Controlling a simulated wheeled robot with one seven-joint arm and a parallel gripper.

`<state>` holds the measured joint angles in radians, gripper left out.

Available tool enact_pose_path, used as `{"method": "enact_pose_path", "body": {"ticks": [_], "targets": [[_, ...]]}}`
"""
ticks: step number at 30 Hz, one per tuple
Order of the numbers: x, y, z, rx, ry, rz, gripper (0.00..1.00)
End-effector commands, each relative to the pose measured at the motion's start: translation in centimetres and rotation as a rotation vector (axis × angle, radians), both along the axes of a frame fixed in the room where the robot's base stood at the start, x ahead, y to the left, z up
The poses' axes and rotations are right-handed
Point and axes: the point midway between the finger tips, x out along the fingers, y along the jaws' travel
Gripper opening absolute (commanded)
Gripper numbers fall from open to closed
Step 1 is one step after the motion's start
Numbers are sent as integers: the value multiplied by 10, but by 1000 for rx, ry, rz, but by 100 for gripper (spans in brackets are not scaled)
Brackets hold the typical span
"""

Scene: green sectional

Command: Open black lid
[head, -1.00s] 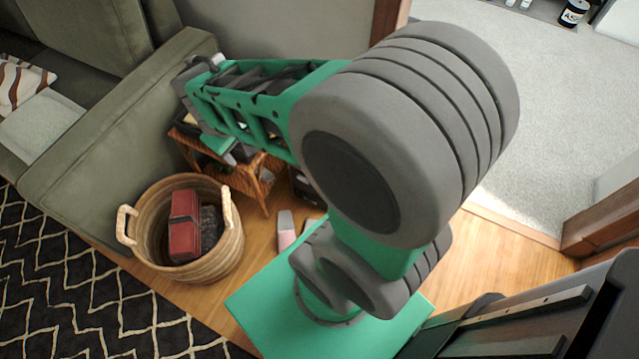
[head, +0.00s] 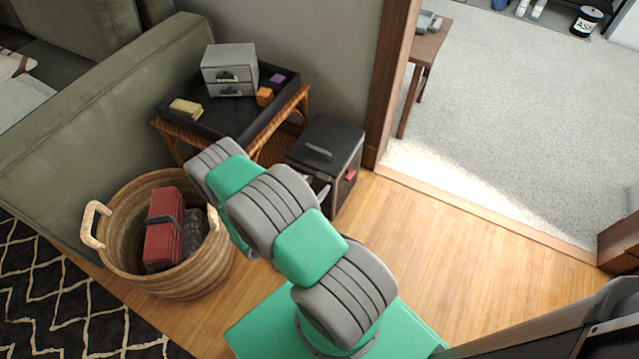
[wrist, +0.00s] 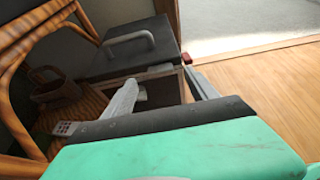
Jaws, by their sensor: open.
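A dark box with a black lid (head: 342,138) stands on the floor beside the side table. The lid lies flat and closed, with a grey bar handle (head: 318,152) on top. In the wrist view the black lid (wrist: 162,36) and its handle (wrist: 130,38) are just ahead of my gripper (wrist: 165,92). My gripper's two grey fingers are spread wide, with the box's brownish front showing between them. They appear apart from the handle. In the head view my arm hides most of the gripper; a grey part of it shows by the box's near side.
A rattan side table (head: 292,108) holds a black tray (head: 208,122) with a grey drawer box (head: 230,68) and small blocks. A wicker basket (head: 190,285) with red items stands left of my arm. A door frame (head: 385,80) rises behind the box. Wooden floor at right is clear.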

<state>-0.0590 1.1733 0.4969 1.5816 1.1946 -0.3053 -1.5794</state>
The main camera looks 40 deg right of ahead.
Motion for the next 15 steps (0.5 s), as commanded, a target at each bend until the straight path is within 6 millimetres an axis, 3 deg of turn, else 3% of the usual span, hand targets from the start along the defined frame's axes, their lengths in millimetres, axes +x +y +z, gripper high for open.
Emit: {"method": "enact_pose_path", "body": {"ticks": [6, 15], "targets": [[12, -34, -16, 1, -4, -5, 67], [14, -40, -17, 2, -2, -2, 67]]}}
